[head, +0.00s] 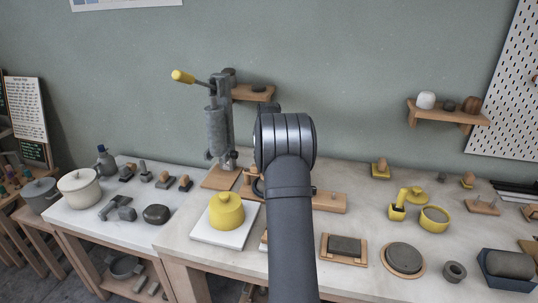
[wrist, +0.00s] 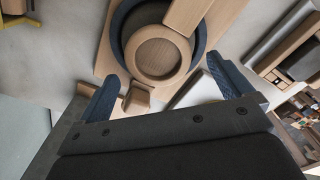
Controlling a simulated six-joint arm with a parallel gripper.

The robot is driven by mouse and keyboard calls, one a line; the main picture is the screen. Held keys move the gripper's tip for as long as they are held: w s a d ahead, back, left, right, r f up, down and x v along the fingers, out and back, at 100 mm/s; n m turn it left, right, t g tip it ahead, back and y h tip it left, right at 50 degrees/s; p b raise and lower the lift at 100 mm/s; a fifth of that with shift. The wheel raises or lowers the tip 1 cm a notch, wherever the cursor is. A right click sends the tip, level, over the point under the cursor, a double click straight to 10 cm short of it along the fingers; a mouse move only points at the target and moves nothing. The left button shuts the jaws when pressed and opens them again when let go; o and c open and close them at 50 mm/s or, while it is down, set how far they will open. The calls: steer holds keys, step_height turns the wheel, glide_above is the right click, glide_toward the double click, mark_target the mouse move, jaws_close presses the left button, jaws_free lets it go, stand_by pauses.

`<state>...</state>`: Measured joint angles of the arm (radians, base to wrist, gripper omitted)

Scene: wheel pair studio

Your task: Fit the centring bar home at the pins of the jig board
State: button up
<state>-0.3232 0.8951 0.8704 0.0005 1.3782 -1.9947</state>
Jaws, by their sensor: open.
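In the wrist view my gripper (wrist: 162,72) is open, its two blue-padded fingers apart with nothing held between them. Beyond the fingers is a round wooden piece (wrist: 158,54) inside a dark ring, on a wooden board (wrist: 104,62) that appears to be the jig board. A flat wooden bar (wrist: 188,13), possibly the centring bar, reaches in from the top edge over the ring. A small notched wooden block (wrist: 137,98) is near the left finger. In the head view my arm hides the gripper and most of the wooden board (head: 330,203). I cannot make out the pins.
A lever press (head: 218,130) stands behind, left of my arm. A yellow lidded pot (head: 227,211) on a white slab is at front left. A framed dark pad (head: 344,248), a round dark disc (head: 404,259) and yellow pots (head: 434,218) crowd the right side.

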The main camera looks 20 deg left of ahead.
step_height(320, 180, up, 17)
stand_by(0.4)
step_height(320, 180, down, 18)
steer(key=shift+r, duration=0.45)
stand_by(0.5)
